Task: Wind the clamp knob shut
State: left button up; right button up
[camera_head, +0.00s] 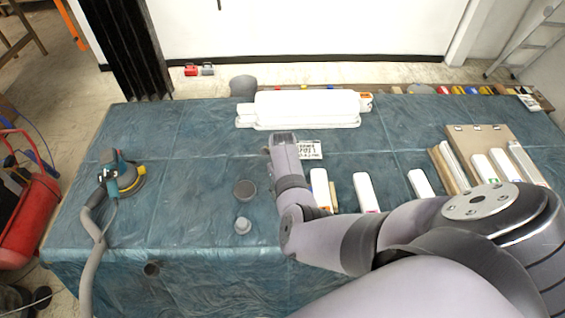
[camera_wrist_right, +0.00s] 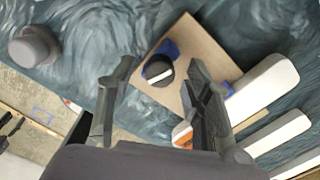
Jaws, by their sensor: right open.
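The clamp knob (camera_wrist_right: 159,70) is round and black with a white bar across its top. In the right wrist view it sits over a light wooden board (camera_wrist_right: 195,50), with blue pieces beside it. My right gripper (camera_wrist_right: 161,66) is open, and its two dark fingers appear on either side of the knob. I see no contact, and the height gap is hard to tell. In the head view my right arm reaches in from the right and hides the knob. My left gripper is in neither view.
The table's left part is mostly clear.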

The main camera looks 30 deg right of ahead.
jog(key=n, duration=1.3)
jog(key=shift+n, duration=0.4)
jog(key=n, duration=1.3)
jog(key=shift+n, duration=0.3)
jog(key=n, duration=0.5)
jog(key=shift+n, duration=0.3)
jog(key=n, duration=0.4)
jog(key=shift+f, duration=0.1)
jog(key=n+b, duration=0.1)
jog(key=n, duration=0.1)
jog(key=shift+f+n, duration=0.1)
jog(key=shift+n, duration=0.3)
jog(key=n+b, duration=1)
jog(key=n, duration=0.4)
jog(key=shift+f, duration=0.15)
jog(key=n+b, duration=1.1)
jog(key=b, duration=0.1)
notch_tip(320, 180, up, 10)
